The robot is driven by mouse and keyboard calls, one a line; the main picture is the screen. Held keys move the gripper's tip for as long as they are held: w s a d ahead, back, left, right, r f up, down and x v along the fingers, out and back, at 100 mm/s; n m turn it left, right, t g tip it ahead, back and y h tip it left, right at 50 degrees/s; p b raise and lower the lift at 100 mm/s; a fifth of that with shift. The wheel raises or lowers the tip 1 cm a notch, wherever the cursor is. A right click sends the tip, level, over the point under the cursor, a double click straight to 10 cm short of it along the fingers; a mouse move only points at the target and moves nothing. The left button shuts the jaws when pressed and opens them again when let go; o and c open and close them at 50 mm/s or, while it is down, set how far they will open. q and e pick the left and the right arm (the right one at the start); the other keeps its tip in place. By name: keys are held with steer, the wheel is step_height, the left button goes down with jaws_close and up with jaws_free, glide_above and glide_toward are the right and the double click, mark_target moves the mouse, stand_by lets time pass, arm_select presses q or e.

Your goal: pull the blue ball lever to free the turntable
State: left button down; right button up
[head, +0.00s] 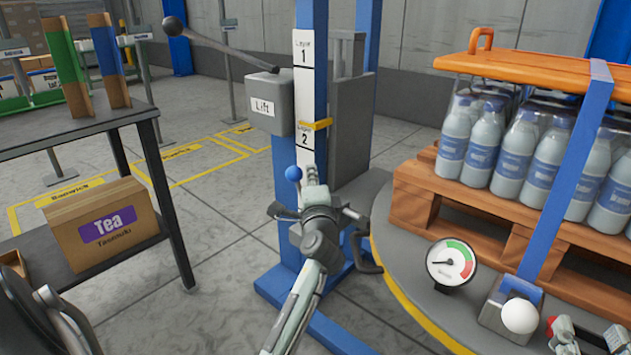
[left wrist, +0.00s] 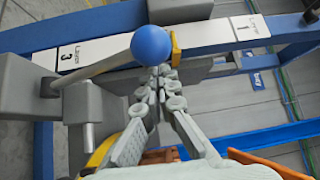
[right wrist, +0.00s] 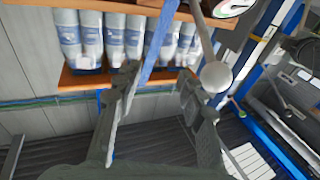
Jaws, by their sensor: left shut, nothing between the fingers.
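The blue ball (head: 293,173) sits on a lever at the blue lift post, and it also shows in the left wrist view (left wrist: 151,45). My left gripper (head: 311,172) is shut and empty, its fingertips close beside the ball; I cannot tell whether they touch it. In the left wrist view the fingertips (left wrist: 162,70) meet just below the ball. The grey turntable (head: 400,268) with a yellow edge carries a wooden pallet (head: 425,198) of bottles. My right gripper (right wrist: 160,82) is open, with a white ball lever (right wrist: 215,77) beside its fingers, not between them.
A white ball (head: 520,315) on a grey box and a gauge (head: 452,262) stand at the turntable's edge. A grey Lift box (head: 270,103) with a dark-ball lever (head: 173,26) is on the post. A Tea carton (head: 105,225) sits on the left shelf. Floor lies between.

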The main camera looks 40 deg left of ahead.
arm_select(q)
steer(key=b, duration=0.1)
steer(key=s+b, duration=0.1)
steer(key=shift+s+f+n+t+y+b, duration=0.25)
steer(key=shift+s+n+t+y+b, duration=0.05)
steer(key=shift+n, duration=0.1)
arm_select(e)
steer(key=s+r+t+y, duration=0.2)
steer(key=s+r+t, duration=0.1)
steer(key=r+t, duration=0.3)
step_height(320, 180, up, 3)
steer(key=shift+s+d+f, duration=0.1)
steer(key=shift+s+d, duration=0.15)
steer(key=shift+d, duration=0.05)
arm_select(q)
steer(key=shift+a, duration=0.15)
steer(key=shift+w, duration=0.1)
arm_select(e)
steer(key=shift+d, duration=0.1)
